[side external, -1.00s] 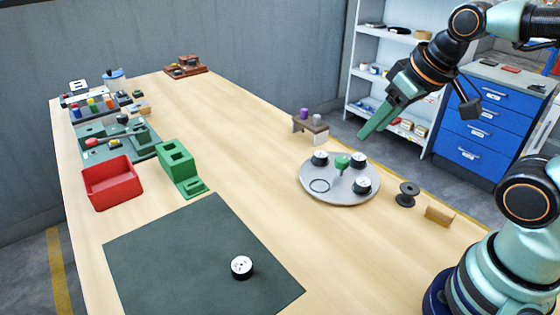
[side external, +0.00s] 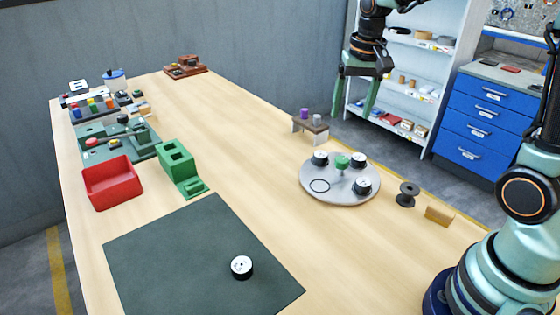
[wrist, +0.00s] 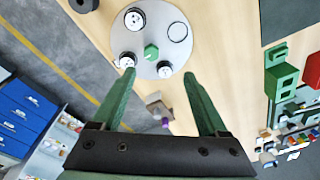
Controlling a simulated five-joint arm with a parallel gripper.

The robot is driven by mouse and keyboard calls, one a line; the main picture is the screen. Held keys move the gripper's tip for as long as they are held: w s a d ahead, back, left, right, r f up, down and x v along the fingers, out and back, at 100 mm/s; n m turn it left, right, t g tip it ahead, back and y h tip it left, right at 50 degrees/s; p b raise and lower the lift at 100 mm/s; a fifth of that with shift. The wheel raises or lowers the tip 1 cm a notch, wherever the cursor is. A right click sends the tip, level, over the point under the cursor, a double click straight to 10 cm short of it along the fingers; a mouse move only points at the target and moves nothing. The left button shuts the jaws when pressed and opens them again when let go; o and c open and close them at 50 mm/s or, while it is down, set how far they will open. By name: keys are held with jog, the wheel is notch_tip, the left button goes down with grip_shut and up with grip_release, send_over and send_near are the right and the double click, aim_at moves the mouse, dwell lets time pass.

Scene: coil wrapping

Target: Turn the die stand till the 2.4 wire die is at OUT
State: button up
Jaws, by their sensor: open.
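The die stand (side external: 335,192) is a round light-grey turntable on the wooden table, with a green knob (side external: 342,161) at its centre. Three black dies with white faces sit around it: one at the back left (side external: 320,158), one at the back right (side external: 359,159), one at the front right (side external: 362,186). An empty ring marks the front left seat. The labels are too small to read, and I cannot make out an OUT mark. My gripper (side external: 356,108) is open and empty, above and behind the stand. In the wrist view its green fingers (wrist: 160,85) point toward the stand (wrist: 168,13).
Another die (side external: 241,267) lies on the dark mat (side external: 180,262). A black spool (side external: 407,194) and a tan block (side external: 439,215) are right of the stand. A small rack (side external: 310,125) stands behind it. A red bin (side external: 112,184) and green fixture (side external: 180,168) are at left.

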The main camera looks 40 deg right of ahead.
aim_at(342, 159)
jog(key=w+d+f, duration=0.1)
jog(key=f, duration=0.4)
jog(key=w+d+f+m+g, duration=0.1)
jog(key=f, duration=0.5)
jog(key=w+d+f+m, duration=0.1)
jog(key=f, duration=0.4)
jog(key=shift+d+f, duration=0.1)
jog(key=shift+f, duration=0.2)
grip_shut()
jog(key=shift+r, duration=0.1)
dwell(0.8)
